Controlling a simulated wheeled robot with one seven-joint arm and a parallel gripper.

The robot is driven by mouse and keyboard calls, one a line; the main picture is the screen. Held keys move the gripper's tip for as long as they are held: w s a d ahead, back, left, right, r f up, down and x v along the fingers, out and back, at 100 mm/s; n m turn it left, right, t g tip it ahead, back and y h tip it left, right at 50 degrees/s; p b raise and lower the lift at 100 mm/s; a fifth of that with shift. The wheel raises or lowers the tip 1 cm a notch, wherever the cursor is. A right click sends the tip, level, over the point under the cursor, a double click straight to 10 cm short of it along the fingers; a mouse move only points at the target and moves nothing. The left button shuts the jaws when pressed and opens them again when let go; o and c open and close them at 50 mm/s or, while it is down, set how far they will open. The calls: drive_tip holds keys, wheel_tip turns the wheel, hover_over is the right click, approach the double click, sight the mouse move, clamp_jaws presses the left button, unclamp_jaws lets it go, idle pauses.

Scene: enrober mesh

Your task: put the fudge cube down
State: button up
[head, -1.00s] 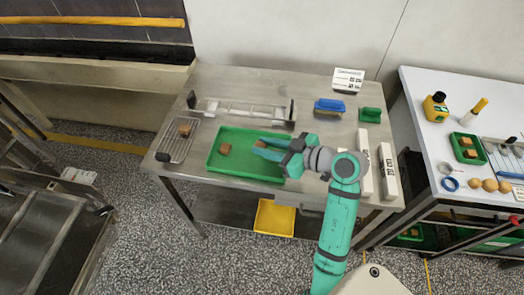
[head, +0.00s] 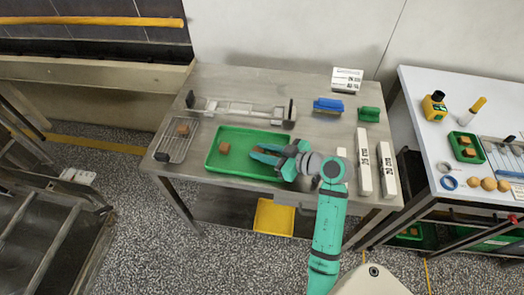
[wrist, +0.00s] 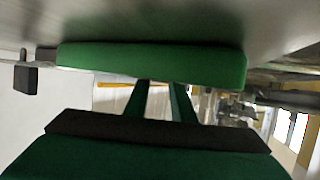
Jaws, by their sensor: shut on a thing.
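My gripper (head: 262,153) is over the right part of the green tray (head: 214,165), low and close to its floor. It is shut on the fudge cube, of which only a little brown shows between the fingers in the head view. Whether the cube touches the tray floor I cannot tell. Another brown cube (head: 224,148) sits in the tray's left part, apart from my gripper. In the wrist view the two fingers (wrist: 160,100) reach to the tray's green side (wrist: 150,62), and the held cube is hidden.
A wire rack (head: 175,150) with a brown cube (head: 182,129) stands left of the tray. A long metal frame (head: 240,108) lies behind it. A blue brush (head: 328,106), a green block (head: 369,114) and two white bars (head: 363,160) are to the right.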

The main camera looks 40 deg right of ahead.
drive_tip(key=shift+f, duration=0.15)
drive_tip(key=o, duration=0.8)
drive_tip(key=shift+s+d+r, duration=0.1)
drive_tip(key=shift+s+r, duration=0.15)
drive_tip(key=v, duration=1.1)
drive_tip(key=shift+s+r, duration=0.2)
